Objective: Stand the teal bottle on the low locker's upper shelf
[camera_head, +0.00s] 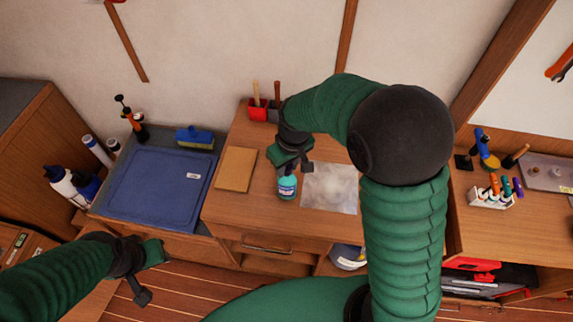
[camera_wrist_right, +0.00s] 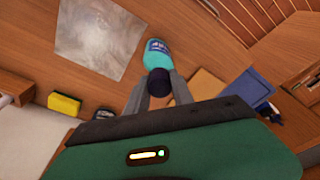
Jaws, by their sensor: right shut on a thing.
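The teal bottle (camera_head: 287,187) has a pale label and a dark cap; it is at the wooden top of the middle cabinet, beside a grey square sheet. My right gripper (camera_head: 291,160) is above it; in the right wrist view the fingers (camera_wrist_right: 158,92) are closed on the dark cap of the bottle (camera_wrist_right: 157,52). I cannot tell whether its base touches the top. My left gripper (camera_head: 148,272) is open and empty at the lower left. Open shelf spaces (camera_head: 278,263) show under the middle cabinet's drawer; I cannot tell which locker is the low one.
The grey sheet (camera_head: 330,188) and a tan board (camera_head: 236,169) flank the bottle. A red cup (camera_head: 257,110) stands behind. A marker rack (camera_head: 490,198) stands right, above a shelf with red items (camera_head: 472,265).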

